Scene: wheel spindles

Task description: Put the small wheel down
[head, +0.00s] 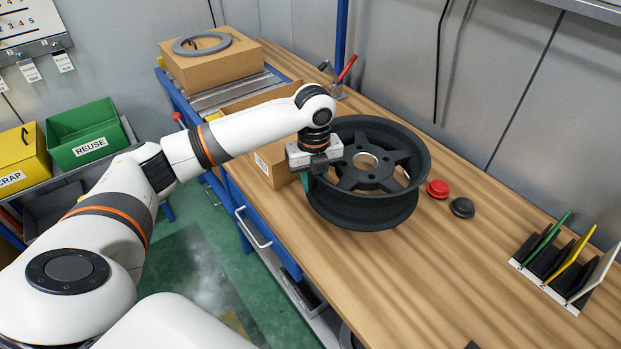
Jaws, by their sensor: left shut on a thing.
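The small wheel (362,213), a dark grey spoked rim with a pale hub bore, is level over the wooden workbench (470,265). My left gripper (311,170) comes in from the left and is shut on the near-left edge of its rim, fingers pointing down. The lower fingers are partly hidden against the rim. I cannot tell whether the wheel's underside touches the bench. My right gripper is not in view.
A red knob (437,188) and a black knob (462,207) lie just right of the wheel. An open cardboard box (277,165) stands close behind its left side. A rack of coloured plates (562,262) is at the right. The bench front is clear.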

